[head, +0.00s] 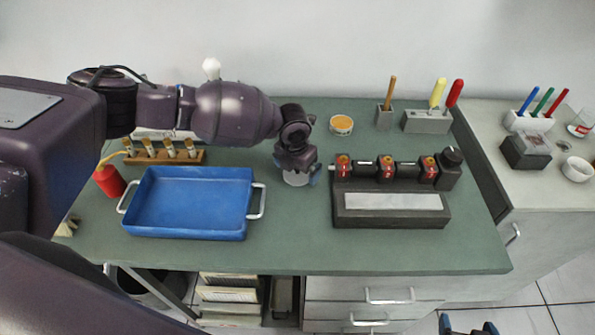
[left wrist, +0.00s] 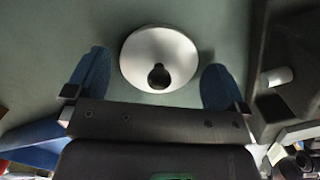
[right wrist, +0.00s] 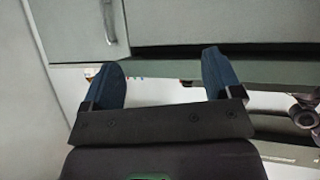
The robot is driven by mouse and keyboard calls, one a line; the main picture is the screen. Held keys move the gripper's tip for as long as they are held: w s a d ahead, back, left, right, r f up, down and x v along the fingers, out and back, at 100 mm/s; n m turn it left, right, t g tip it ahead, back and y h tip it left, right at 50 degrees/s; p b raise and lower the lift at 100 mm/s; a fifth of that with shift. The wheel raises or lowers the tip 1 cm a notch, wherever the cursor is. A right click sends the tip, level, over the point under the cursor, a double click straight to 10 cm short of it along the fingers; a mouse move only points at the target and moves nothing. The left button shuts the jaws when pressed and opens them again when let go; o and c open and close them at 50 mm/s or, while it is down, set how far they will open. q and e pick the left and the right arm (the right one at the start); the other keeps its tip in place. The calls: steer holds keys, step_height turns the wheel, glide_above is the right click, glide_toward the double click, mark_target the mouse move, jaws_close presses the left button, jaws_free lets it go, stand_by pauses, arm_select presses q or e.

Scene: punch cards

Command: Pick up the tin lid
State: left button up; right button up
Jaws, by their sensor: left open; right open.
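The tin lid (left wrist: 140,52) is a round, pale grey disc with a black knob; it lies on the green bench top. In the left wrist view it sits between and slightly beyond the blue fingertips of my left gripper (left wrist: 155,80), with a gap on both sides. In the head view the lid (head: 296,181) is partly hidden under my left gripper (head: 298,171), which points down over it, open and empty. My right gripper (head: 468,328) is at the bottom edge of the head view, in front of the bench; its fingers (right wrist: 162,75) are open and empty.
A blue tray (head: 190,203) stands left of the lid, and a dark block with red-marked parts (head: 388,198) stands to its right. An open tin with orange contents (head: 341,124) is behind. The bench (head: 300,246) is clear in front of the lid.

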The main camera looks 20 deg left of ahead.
arm_select(q)
steer(key=c, duration=0.7)
arm_select(e)
steer(key=shift+s+d+f, duration=0.1)
steer(key=shift+s+f, duration=0.4)
steer(key=shift+s, duration=0.1)
arm_select(q)
steer(key=shift+r, duration=0.1)
